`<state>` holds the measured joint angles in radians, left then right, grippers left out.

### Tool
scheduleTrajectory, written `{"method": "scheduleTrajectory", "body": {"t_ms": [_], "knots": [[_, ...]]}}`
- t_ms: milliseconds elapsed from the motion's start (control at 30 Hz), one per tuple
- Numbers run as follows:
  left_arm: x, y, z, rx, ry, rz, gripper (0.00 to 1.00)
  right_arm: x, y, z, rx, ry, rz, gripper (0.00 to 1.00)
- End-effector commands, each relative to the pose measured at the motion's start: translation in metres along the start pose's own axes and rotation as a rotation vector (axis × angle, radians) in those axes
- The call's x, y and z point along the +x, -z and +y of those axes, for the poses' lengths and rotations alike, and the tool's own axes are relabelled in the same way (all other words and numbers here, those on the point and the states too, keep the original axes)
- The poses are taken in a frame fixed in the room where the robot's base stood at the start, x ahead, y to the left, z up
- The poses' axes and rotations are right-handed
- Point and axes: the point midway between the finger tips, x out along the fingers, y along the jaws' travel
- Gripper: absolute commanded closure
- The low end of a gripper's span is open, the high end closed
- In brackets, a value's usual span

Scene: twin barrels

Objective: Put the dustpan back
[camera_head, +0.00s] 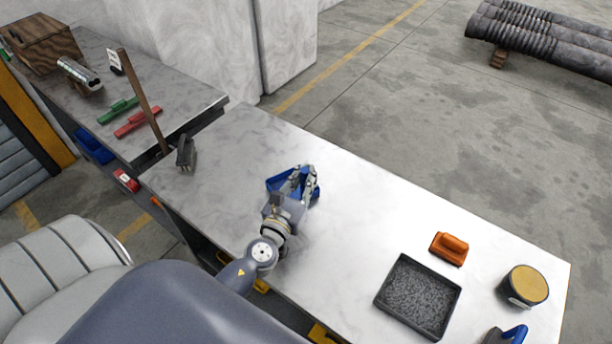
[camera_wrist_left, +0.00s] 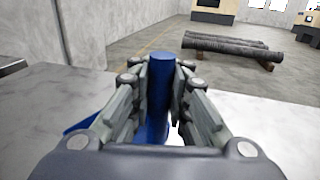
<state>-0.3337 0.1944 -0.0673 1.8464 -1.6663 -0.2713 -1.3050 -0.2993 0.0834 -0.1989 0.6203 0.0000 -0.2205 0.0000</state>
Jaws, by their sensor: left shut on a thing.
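The blue dustpan (camera_head: 277,184) is at the middle of the long pale worktable (camera_head: 365,195). My left gripper (camera_head: 303,177) is shut on it. In the left wrist view the dustpan's upright blue handle (camera_wrist_left: 160,90) stands between both fingers, and a bit of its pan (camera_wrist_left: 82,126) shows at the lower left. The gripper covers much of the dustpan in the head view, and I cannot tell whether it touches the tabletop. My right gripper is not in view.
A hand brush (camera_head: 186,153) is near the worktable's left end. An orange block-like tool (camera_head: 449,248), a black tray (camera_head: 417,296), a round tin (camera_head: 525,286) and a blue-handled tool (camera_head: 514,335) are at the right. The tabletop between is clear.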

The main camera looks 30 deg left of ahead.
Motion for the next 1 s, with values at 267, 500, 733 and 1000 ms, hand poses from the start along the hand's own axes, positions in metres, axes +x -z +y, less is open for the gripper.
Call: {"method": "scheduleTrajectory", "body": {"t_ms": [267,500,733,1000], "knots": [[0.000,0.002,0.000,0.000,0.000,0.001,0.63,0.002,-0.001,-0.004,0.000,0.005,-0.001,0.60],[0.000,0.001,0.000,0.000,0.000,0.001,0.63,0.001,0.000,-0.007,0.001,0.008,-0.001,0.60],[-0.018,0.003,0.000,0.000,0.000,0.003,0.63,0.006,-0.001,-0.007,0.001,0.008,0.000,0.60],[-0.070,0.004,0.000,0.000,0.001,0.004,0.63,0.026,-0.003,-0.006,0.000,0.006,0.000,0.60]]}}
